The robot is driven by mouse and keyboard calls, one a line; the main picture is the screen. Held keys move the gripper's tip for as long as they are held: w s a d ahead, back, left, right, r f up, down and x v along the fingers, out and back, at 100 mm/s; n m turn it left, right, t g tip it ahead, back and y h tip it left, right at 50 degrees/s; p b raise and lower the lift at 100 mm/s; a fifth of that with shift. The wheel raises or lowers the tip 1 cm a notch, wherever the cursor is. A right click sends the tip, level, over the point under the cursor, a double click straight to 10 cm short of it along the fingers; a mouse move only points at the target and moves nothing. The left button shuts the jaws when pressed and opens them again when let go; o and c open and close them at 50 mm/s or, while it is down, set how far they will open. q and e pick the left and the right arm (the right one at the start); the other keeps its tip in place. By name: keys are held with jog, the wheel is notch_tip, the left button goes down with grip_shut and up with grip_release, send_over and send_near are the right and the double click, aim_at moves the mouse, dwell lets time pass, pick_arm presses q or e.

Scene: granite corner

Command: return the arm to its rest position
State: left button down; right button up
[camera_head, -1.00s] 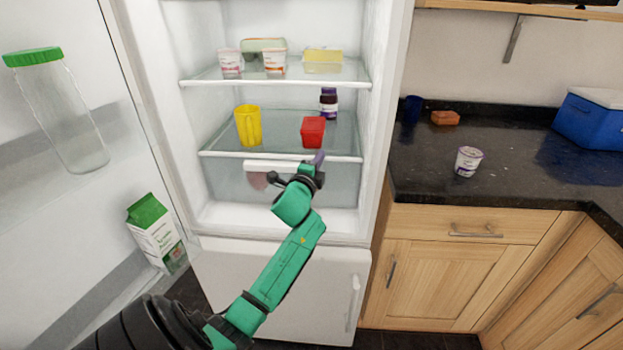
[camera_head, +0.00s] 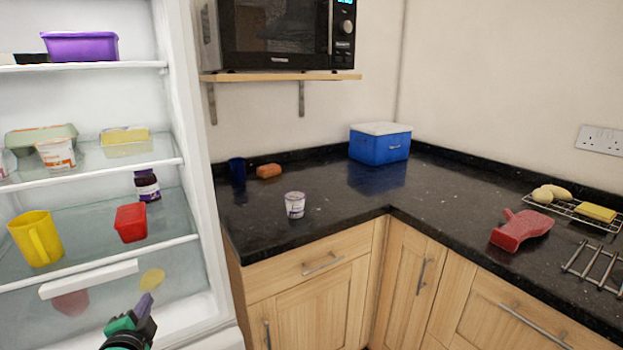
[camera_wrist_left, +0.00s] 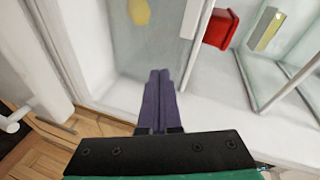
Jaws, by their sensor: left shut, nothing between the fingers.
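My left gripper (camera_head: 143,305) is at the lower left of the head view, in front of the open fridge's lower drawer. In the left wrist view its two purple fingers (camera_wrist_left: 158,80) lie together, shut and empty. Most of my left arm is below the picture edge. My right gripper is in neither view.
The open fridge (camera_head: 207,200) holds a yellow mug (camera_head: 36,240), a red container (camera_head: 131,223) and a dark jar (camera_head: 147,186).

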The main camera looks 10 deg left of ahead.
pick_arm(q)
jog(key=s+d+f+n+g+h, duration=0.75)
jog(key=s+d+f+g, duration=0.25)
jog(key=s+d+f, duration=0.75)
notch_tip(320, 180, down, 18)
jog(key=s+g+y+p, duration=0.1)
jog(key=s+p, duration=0.1)
jog(key=p, duration=0.1)
jog(key=s+a+f+g+p, duration=0.1)
jog(key=s+f, duration=0.5)
jog(key=s, duration=0.2)
jog(key=s+a+f+p, duration=0.1)
jog(key=s+a+f, duration=0.1)
jog(key=s+f, duration=0.5)
jog(key=shift+s+a+g, duration=0.3)
jog(key=shift+s+g, duration=0.1)
jog(key=shift+s, duration=0.75)
